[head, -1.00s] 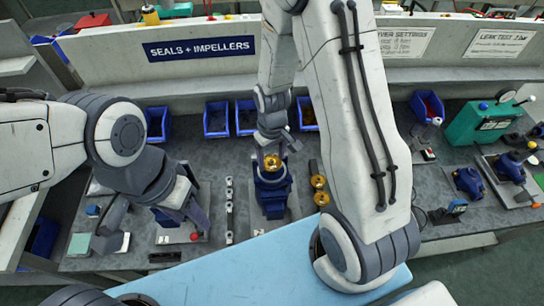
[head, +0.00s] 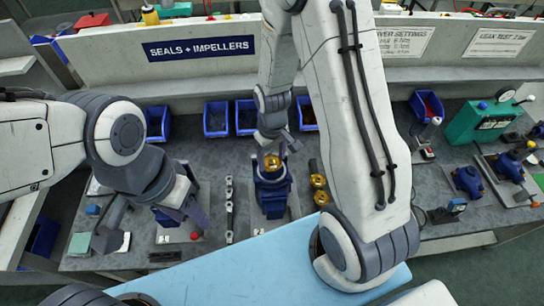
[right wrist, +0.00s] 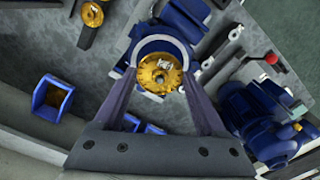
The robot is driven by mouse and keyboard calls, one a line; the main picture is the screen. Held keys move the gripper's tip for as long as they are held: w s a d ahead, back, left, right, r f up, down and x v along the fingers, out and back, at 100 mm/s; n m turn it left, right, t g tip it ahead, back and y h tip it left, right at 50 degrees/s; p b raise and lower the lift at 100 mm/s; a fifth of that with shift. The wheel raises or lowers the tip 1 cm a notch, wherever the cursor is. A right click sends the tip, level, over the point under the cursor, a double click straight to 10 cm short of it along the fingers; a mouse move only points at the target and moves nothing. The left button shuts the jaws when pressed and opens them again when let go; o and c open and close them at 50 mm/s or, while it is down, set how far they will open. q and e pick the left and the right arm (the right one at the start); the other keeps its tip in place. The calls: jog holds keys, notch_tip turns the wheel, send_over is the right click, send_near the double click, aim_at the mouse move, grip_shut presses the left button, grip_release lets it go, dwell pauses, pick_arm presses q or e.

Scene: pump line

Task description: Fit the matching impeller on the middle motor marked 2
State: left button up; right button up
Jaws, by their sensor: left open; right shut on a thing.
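A brass impeller (head: 272,162) is at the top of the blue middle motor (head: 272,195). My right gripper (head: 271,146) is directly above that motor and shut on the impeller. In the right wrist view the impeller (right wrist: 160,73) lies between my two fingers, in front of the motor's blue body (right wrist: 165,28). Whether it is seated on the shaft I cannot tell. Two more brass impellers (head: 319,189) lie on a dark strip to the right of the motor. My left gripper (head: 190,214) is open beside the left motor (head: 163,217), which it partly hides.
A row of small grey parts (head: 229,205) stands between the left and middle motors. Blue bins (head: 217,119) line the back of the bench. A green machine (head: 484,124) and more blue pumps (head: 468,181) stand at the right.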

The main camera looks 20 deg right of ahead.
jog(key=shift+f, duration=0.2)
dwell(0.3)
jog(key=o, duration=1.3)
jog(key=shift+r, duration=0.1)
notch_tip(320, 180, up, 9)
jog(key=p, duration=0.7)
